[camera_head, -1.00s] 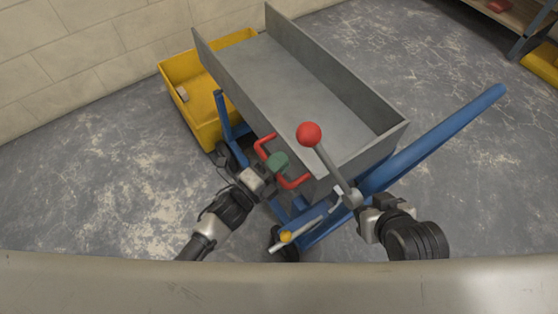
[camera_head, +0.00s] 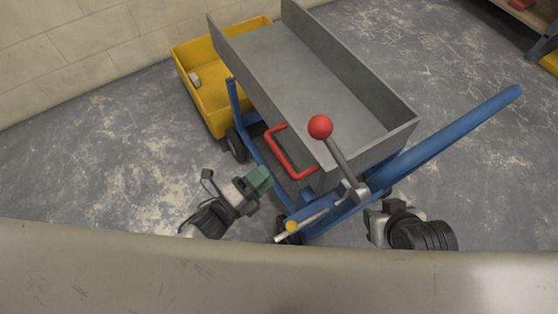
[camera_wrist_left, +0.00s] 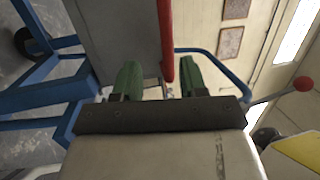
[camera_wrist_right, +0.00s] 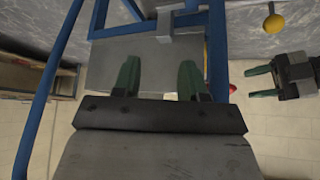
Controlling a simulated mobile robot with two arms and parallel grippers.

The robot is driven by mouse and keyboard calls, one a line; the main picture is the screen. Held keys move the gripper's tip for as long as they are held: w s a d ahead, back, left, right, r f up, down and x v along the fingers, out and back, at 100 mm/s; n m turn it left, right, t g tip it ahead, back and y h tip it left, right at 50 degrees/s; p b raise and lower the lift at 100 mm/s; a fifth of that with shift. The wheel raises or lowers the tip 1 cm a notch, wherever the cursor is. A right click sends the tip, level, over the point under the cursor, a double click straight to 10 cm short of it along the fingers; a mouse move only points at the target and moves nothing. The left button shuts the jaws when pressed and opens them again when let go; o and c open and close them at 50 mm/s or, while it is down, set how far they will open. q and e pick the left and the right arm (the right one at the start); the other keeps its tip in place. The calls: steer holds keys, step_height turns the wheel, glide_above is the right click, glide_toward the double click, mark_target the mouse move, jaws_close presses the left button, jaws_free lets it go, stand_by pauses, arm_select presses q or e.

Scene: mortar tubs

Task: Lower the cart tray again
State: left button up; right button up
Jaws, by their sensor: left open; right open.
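The grey cart tray (camera_head: 310,85) sits on a blue cart frame (camera_head: 450,130), its near end towards me. A red handle (camera_head: 283,158) is on the tray's near side. A lever with a red ball knob (camera_head: 320,127) rises by the tray's near corner; a thin rod with a yellow knob (camera_head: 292,226) is below it. My left gripper (camera_head: 262,178) is open and empty, left of the red handle and apart from it. The red bar (camera_wrist_left: 166,42) shows near its fingers in the left wrist view. My right gripper (camera_head: 374,212) is open below the lever's base; its fingers (camera_wrist_right: 159,80) look empty in the right wrist view.
A yellow tub (camera_head: 208,95) with a small block inside stands beyond the tray's left side. A shelf (camera_head: 525,14) is at the top right. The floor left of the cart is clear. A pale edge crosses the bottom of the head view.

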arm_select(q)
steer(key=v, duration=0.2)
steer(key=shift+s+a+f, duration=0.15)
steer(key=shift+s+a, duration=0.1)
steer(key=shift+a, duration=0.05)
arm_select(e)
steer(key=shift+s+d+f, duration=0.1)
steer(key=shift+s+d, duration=0.05)
steer(key=shift+s, duration=0.2)
